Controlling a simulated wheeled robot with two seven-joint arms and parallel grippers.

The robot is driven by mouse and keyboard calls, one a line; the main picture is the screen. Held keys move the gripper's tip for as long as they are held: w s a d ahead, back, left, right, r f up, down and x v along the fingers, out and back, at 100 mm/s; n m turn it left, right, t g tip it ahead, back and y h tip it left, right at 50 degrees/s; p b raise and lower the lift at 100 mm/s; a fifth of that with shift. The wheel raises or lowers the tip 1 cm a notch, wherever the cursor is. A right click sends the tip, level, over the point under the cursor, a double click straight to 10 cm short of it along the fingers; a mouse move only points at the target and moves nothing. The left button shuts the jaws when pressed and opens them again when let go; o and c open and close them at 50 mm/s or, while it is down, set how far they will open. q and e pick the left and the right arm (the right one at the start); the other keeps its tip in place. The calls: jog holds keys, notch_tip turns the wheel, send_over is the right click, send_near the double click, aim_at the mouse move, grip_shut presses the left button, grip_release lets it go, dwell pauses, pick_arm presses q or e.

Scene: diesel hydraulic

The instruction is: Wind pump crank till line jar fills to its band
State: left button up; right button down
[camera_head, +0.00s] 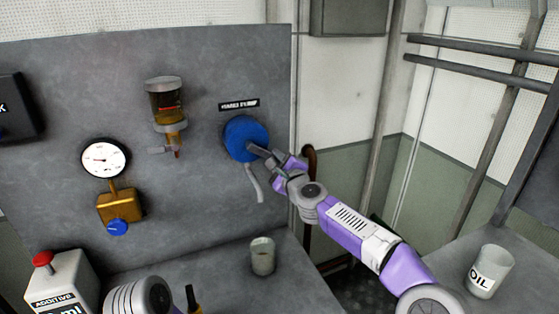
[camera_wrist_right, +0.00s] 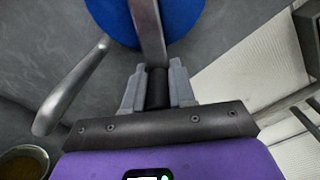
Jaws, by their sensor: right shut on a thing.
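The blue pump wheel (camera_head: 246,139) is on the grey panel under a label, with a grey spout (camera_head: 254,183) below it. My right gripper (camera_head: 283,165) is shut on the crank's dark handle (camera_wrist_right: 157,88); the metal crank arm (camera_wrist_right: 149,32) runs from the handle to the blue wheel. The line jar (camera_head: 167,98) hangs on the panel left of the pump. It has a red band and amber liquid low in it; the exact level is too small to tell.
A round gauge (camera_head: 105,158) with a brass body and blue knob is left of the jar. A cup (camera_head: 262,256) stands on the bench below the spout. An additive box (camera_head: 62,285) with a red knob is lower left. An oil cup (camera_head: 490,271) stands at right.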

jog(key=c, duration=0.9)
grip_release()
jog(key=shift+c, duration=0.2)
jog(key=b+v, duration=0.2)
jog(key=v, duration=0.5)
jog(key=shift+s+b, duration=0.25)
jog(key=shift+b, duration=0.1)
jog(key=shift+d, duration=0.1)
